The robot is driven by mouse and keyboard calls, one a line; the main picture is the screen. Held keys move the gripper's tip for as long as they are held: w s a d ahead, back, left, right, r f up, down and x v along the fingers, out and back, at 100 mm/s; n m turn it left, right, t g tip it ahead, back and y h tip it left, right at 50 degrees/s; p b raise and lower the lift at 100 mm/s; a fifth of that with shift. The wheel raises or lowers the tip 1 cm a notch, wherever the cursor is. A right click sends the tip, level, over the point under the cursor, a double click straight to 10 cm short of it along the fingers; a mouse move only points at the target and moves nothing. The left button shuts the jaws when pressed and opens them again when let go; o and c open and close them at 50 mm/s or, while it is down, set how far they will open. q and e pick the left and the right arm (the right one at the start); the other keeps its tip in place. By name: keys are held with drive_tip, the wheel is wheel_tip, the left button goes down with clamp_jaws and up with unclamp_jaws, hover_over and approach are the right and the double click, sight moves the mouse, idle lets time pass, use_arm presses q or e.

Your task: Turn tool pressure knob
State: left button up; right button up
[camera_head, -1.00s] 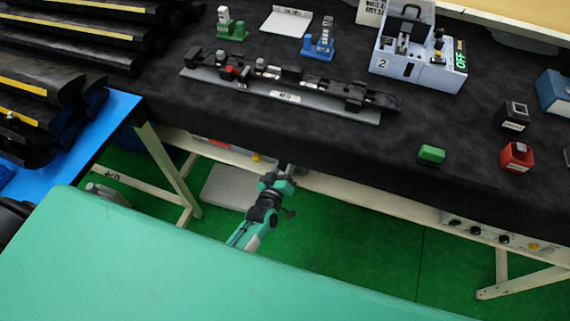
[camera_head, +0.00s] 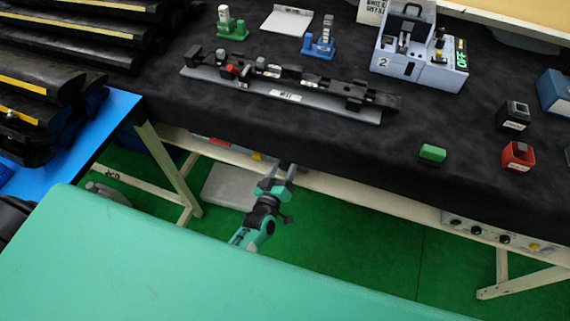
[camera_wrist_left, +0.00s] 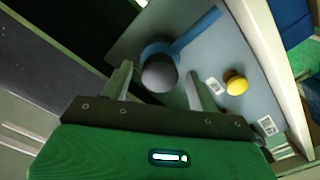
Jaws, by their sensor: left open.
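My left gripper (camera_head: 281,174) is below the front edge of the table in the head view, with its fingers apart and empty. In the left wrist view its fingertips (camera_wrist_left: 160,82) are on either side of a round dark grey knob (camera_wrist_left: 159,75). The knob has a blue collar and a long blue bar (camera_wrist_left: 196,33) behind it, on a grey panel (camera_wrist_left: 183,58). I cannot tell whether the fingers touch the knob. In the head view the knob is not clearly visible. My right gripper is not in view.
A yellow button (camera_wrist_left: 236,84) sits on the panel right of the knob. The table (camera_head: 330,155) overhangs above the gripper, carrying a rail fixture (camera_head: 285,82), a blue-grey box (camera_head: 418,55) and small blocks. Another panel (camera_head: 490,235) with several knobs is at lower right.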

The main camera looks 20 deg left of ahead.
use_arm(q)
drive_tip(key=s+b, duration=0.1)
drive_tip(key=s, duration=1)
drive_tip(key=shift+s+a, duration=0.15)
drive_tip(key=shift+s, duration=0.15)
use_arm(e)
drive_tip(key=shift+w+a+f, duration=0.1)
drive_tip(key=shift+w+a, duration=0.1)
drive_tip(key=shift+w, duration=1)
